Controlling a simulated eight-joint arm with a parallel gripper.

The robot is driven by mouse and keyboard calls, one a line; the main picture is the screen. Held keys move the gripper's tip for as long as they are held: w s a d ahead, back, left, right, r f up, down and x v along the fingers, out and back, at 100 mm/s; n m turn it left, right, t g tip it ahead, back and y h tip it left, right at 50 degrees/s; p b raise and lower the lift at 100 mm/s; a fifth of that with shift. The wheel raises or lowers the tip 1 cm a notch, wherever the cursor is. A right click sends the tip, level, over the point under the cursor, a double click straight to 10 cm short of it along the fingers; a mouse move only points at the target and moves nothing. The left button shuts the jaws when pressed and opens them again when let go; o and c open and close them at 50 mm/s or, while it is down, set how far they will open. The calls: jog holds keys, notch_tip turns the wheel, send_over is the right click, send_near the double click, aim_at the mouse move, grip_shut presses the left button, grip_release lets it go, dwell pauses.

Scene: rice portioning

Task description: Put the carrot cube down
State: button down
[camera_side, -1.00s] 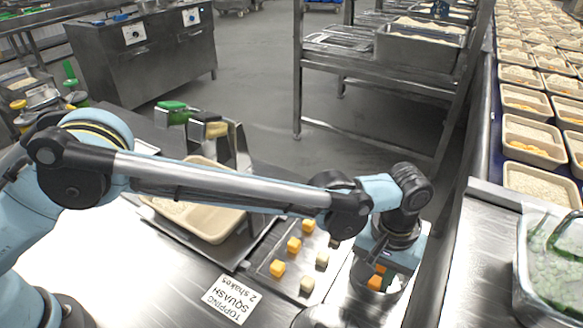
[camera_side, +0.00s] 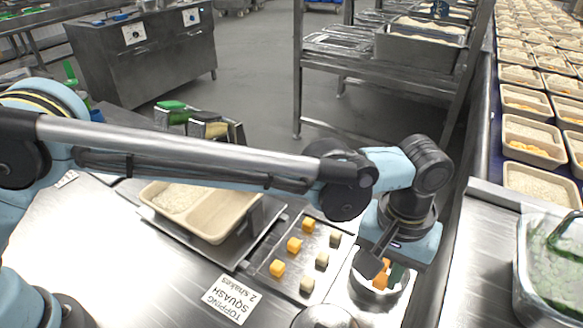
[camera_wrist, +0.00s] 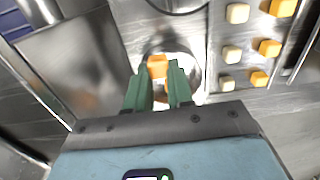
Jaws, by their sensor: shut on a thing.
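The orange carrot cube (camera_wrist: 157,66) shows at the tips of my gripper's green fingers (camera_wrist: 158,84) in the wrist view. My gripper is shut on it, above a round, shiny metal container (camera_wrist: 188,58). In the side view, my gripper (camera_side: 387,268) is over the same container (camera_side: 372,300), with orange showing by its fingertips. A second bit of orange shows lower in the container. The fingers partly hide the inside, so I cannot tell whether the held cube touches anything.
Left of the container, a metal tray (camera_side: 262,268) bears several orange (camera_side: 294,244) and pale cubes (camera_side: 322,260). Behind it sits a beige tray of rice (camera_side: 205,235). A label card (camera_side: 229,299) lies in front. A clear tub (camera_side: 550,270) stands at the right.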

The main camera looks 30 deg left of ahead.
jog(key=s+d+r, duration=0.2)
jog(key=s+r, duration=0.3)
jog(key=s, duration=0.2)
jog(key=a+r, duration=0.3)
jog(key=a, duration=1)
send_over(219, 225)
notch_tip(219, 225, down, 8)
jog(key=shift+r, duration=0.1)
jog(key=shift+f, duration=2.05)
jog(key=shift+f, duration=0.1)
jog(key=c, duration=1.4)
grip_release()
jog(key=shift+o, duration=0.6)
